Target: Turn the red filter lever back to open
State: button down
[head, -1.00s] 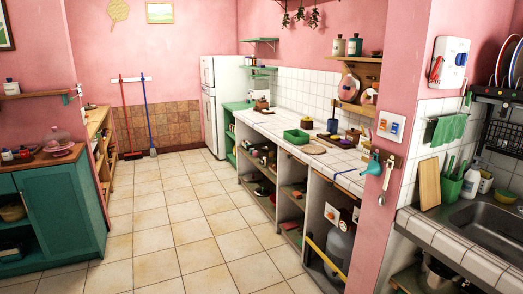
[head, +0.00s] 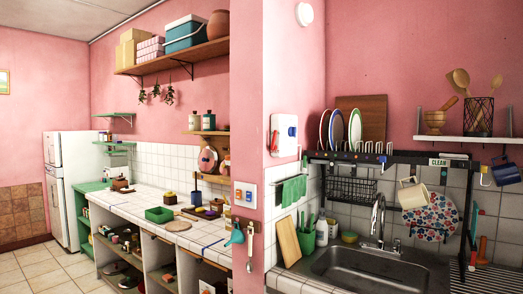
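The red lever (head: 275,141) sits at the left side of a white wall-mounted filter box (head: 286,134). The box is on the pink wall corner, left of the sink and above a green towel. The lever looks close to upright with a slight tilt; it is small, and I cannot read its marking here. A dark round spot shows on the box's front. My gripper is not in view, and nothing covers the lever.
Below are the sink (head: 370,268), faucet (head: 378,220), green utensil holder (head: 306,241) and cutting board (head: 288,241). A dish rack with plates (head: 354,126) stands close right of the box. The green towel (head: 293,190) hangs beneath it. Open floor (head: 40,262) lies far left.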

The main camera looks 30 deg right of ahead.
aim_at(273, 147)
jog(key=z, duration=0.3)
jog(key=k, duration=1.15)
jog(key=u, duration=0.55)
jog(key=i, duration=1)
jog(key=u, duration=0.1)
